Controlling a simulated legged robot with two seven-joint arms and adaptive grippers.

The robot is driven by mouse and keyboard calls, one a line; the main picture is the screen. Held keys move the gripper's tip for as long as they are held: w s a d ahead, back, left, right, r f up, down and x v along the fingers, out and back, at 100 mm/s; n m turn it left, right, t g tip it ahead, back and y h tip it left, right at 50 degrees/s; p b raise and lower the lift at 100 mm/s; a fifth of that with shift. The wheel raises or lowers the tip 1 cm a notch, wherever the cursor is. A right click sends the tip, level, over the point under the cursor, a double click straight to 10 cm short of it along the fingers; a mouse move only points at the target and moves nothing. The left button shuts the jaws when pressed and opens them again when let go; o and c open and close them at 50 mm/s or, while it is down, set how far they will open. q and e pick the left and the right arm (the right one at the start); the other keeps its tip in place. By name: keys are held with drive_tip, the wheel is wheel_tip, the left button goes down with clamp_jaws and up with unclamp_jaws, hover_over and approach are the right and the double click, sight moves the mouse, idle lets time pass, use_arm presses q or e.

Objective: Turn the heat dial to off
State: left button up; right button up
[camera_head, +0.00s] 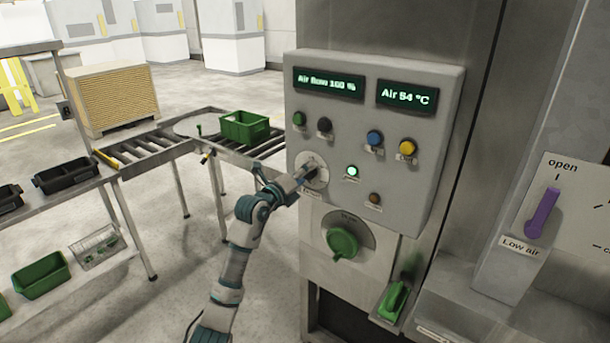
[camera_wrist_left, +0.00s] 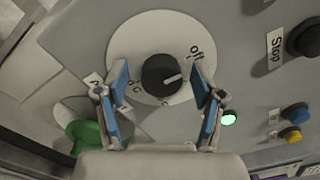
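The heat dial is a black knob (camera_wrist_left: 162,75) on a round white plate (camera_wrist_left: 140,35) in the left wrist view. Its pale pointer line points right, a little below the "off" mark (camera_wrist_left: 196,53) at the plate's upper right. A partly hidden "°C" mark is at the lower left. In the head view the white plate (camera_head: 321,161) is on the lower left of the grey control panel, partly hidden by my gripper. My left gripper (camera_head: 303,181) is at the dial. Its blue-padded fingers (camera_wrist_left: 160,72) are open on either side of the knob, with visible gaps. My right gripper is out of view.
The panel (camera_head: 330,120) has displays reading "Air flow 100 %" (camera_head: 328,84) and "Air 54 °C" (camera_head: 408,96), several buttons, and a lit green lamp (camera_head: 352,171). A green rotary handle (camera_head: 342,243) is below. A purple lever (camera_head: 543,214) is at right, a roller conveyor (camera_head: 140,148) at left.

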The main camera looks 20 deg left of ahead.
use_arm(q)
drive_tip(key=v, duration=1.2)
drive_tip(key=shift+w, duration=0.1)
